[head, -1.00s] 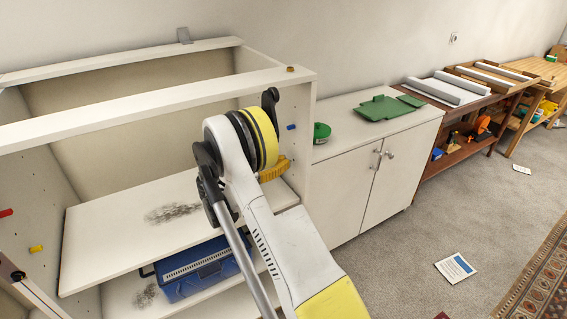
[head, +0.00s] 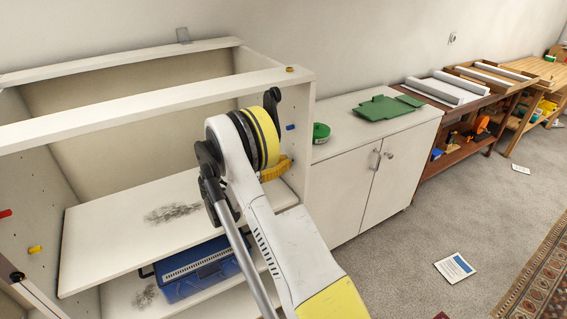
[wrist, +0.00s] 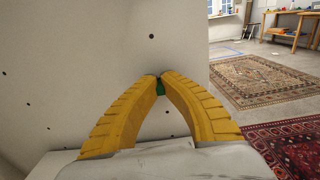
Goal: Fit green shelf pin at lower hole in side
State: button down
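My gripper (wrist: 160,77) has its yellow fingers closed at the tips on the small green shelf pin (wrist: 160,89). The pin shows just under the fingertips, in front of the white side panel (wrist: 110,75). Dark holes dot the panel. One hole (wrist: 151,36) is above the fingertips and another (wrist: 166,110) is below, between the fingers. I cannot tell whether the pin touches the panel. In the head view my gripper (head: 275,169) is inside the cabinet by its right side (head: 309,140), mostly behind my arm, and the green pin is hidden.
A blue pin (head: 290,127) sits in the right side. A red pin (head: 6,213) and a yellow pin (head: 35,250) sit in the left side. A smudged white shelf (head: 110,235) lies tilted inside, above a blue box (head: 190,280). A front rail (head: 150,108) crosses the cabinet.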

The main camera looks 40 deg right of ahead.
jog(key=shift+s+d, duration=0.2)
jog(key=shift+d, duration=0.45)
jog(key=c, duration=1.5)
grip_release()
jog(key=shift+d, duration=0.1)
jog(key=shift+c, duration=0.2)
jog(key=v, duration=1.2)
